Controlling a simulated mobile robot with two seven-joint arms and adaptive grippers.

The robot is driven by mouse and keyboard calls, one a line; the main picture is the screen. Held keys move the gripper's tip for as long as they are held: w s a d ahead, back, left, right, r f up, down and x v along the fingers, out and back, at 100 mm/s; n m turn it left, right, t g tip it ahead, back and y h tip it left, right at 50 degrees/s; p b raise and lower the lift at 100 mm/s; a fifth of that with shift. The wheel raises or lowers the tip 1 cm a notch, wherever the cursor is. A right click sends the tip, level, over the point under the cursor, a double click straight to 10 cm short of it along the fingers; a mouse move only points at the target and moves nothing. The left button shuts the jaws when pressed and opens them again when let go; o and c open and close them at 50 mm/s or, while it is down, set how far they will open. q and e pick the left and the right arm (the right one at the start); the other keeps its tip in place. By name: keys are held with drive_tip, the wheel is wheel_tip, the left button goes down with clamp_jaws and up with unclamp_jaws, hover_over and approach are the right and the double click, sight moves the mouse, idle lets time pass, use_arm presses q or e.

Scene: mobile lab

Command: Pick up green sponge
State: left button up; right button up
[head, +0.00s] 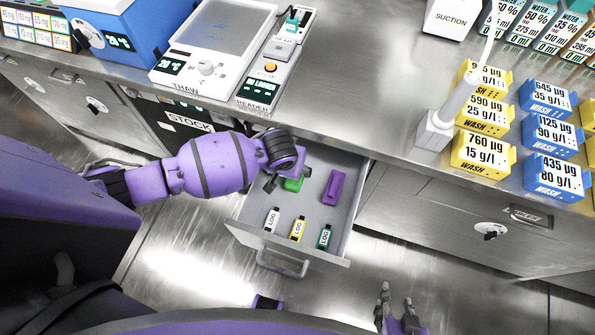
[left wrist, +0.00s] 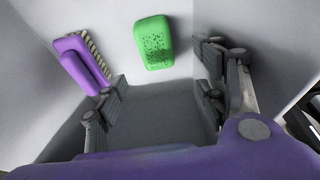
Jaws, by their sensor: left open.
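The green sponge (head: 293,184) lies in the open drawer (head: 342,222), partly hidden by my left gripper in the head view. In the left wrist view the sponge (left wrist: 154,42) lies flat on the drawer floor, beyond and between the fingers. My left gripper (left wrist: 160,95) is open and empty, above the drawer and apart from the sponge. In the head view my left gripper (head: 285,183) points down into the drawer. My right gripper (head: 397,310) is low at the bottom of the head view, away from the drawer, its fingers apart with nothing between them.
A purple brush-like object (head: 333,187) lies right of the sponge; it also shows in the left wrist view (left wrist: 83,62). Three LOG-labelled items, white (head: 272,220), yellow (head: 298,229) and green (head: 324,237), lie at the drawer's front. The counter edge (head: 330,145) overhangs the drawer's back.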

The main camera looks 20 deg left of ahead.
use_arm(q)
drive_tip(key=x, duration=0.2)
drive_tip(key=b+x, duration=0.1)
drive_tip(key=x, duration=0.2)
drive_tip(key=s+x, duration=0.1)
drive_tip(key=x, duration=0.1)
drive_tip(key=shift+d+f, duration=0.2)
drive_tip(key=shift+f, duration=0.1)
drive_tip(key=c, duration=1)
